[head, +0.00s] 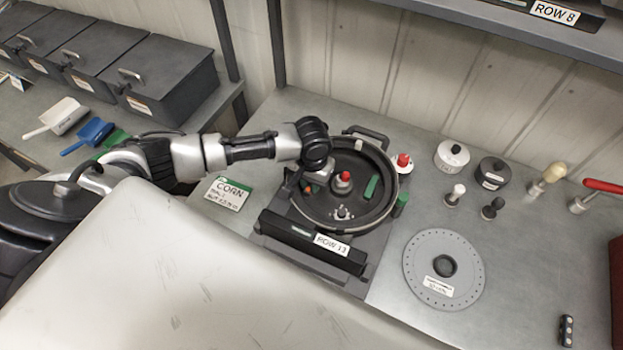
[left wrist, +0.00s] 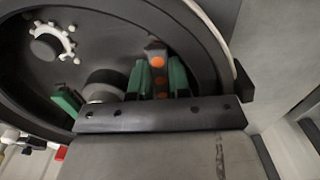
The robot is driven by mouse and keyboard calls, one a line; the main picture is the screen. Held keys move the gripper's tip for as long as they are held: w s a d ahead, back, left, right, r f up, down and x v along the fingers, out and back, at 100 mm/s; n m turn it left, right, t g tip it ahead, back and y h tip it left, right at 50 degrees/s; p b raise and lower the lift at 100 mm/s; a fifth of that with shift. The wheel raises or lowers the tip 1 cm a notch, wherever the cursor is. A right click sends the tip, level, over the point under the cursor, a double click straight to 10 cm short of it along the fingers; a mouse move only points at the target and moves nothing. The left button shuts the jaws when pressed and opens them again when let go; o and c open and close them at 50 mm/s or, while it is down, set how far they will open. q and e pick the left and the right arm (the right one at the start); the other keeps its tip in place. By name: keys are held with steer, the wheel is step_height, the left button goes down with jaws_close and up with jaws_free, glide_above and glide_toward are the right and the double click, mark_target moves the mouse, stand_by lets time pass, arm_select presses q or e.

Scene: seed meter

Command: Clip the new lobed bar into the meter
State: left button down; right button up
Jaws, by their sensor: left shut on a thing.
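The meter (head: 388,207) is a round black housing, open at the top, on a dark base labelled ROW 13. My left gripper (head: 311,186) reaches into its left side from above. In the left wrist view, the gripper's green-padded fingers (left wrist: 160,82) are shut on a dark bar with orange round spots, the lobed bar (left wrist: 155,52). The bar lies within the housing, near its wall. I cannot tell whether it touches a seat or is clipped, as the fingers and arm hide its lower part. My right gripper is not in view.
Inside the meter are a red-topped hub (head: 343,178), a green strip (head: 371,187) and a small white toothed wheel (left wrist: 50,42). A grey seed disc (head: 425,285) lies to the right. A dark bar with pale spots (head: 567,330) lies lower right. Knobs and brushes stand behind.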

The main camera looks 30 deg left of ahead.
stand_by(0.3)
arm_select(q)
steer(key=c, duration=1)
jaws_free()
steer(key=shift+c, duration=0.3)
step_height(320, 180, up, 3)
steer(key=p, duration=0.3)
steer(key=shift+f, duration=0.2)
steer(key=shift+r+p, duration=1)
steer(key=shift+r, duration=2.45)
steer(key=shift+f, duration=0.1)
